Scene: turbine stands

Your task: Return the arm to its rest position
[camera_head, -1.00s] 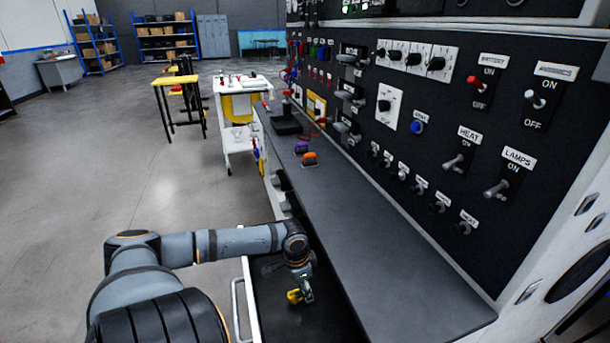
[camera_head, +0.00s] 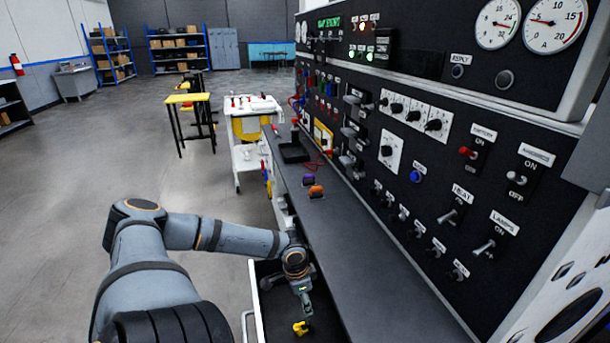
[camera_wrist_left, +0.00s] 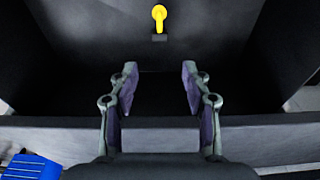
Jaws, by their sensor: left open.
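My left arm comes in from the left in the head view. Its gripper (camera_head: 304,302) points down over an open drawer (camera_head: 257,300) below the grey worktop. In the left wrist view the left gripper (camera_wrist_left: 155,85) is open, with nothing between its fingers. A small yellow object (camera_head: 300,328) lies in the drawer, apart from the fingertips; it also shows in the left wrist view (camera_wrist_left: 159,17), beyond them. My right gripper is not in view.
The grey worktop (camera_head: 365,265) runs beside the drawer, with orange (camera_head: 316,191) and purple (camera_head: 309,179) items on it. A switch panel (camera_head: 440,180) rises on the right. A white cart (camera_head: 250,107) stands further back. Open floor lies to the left.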

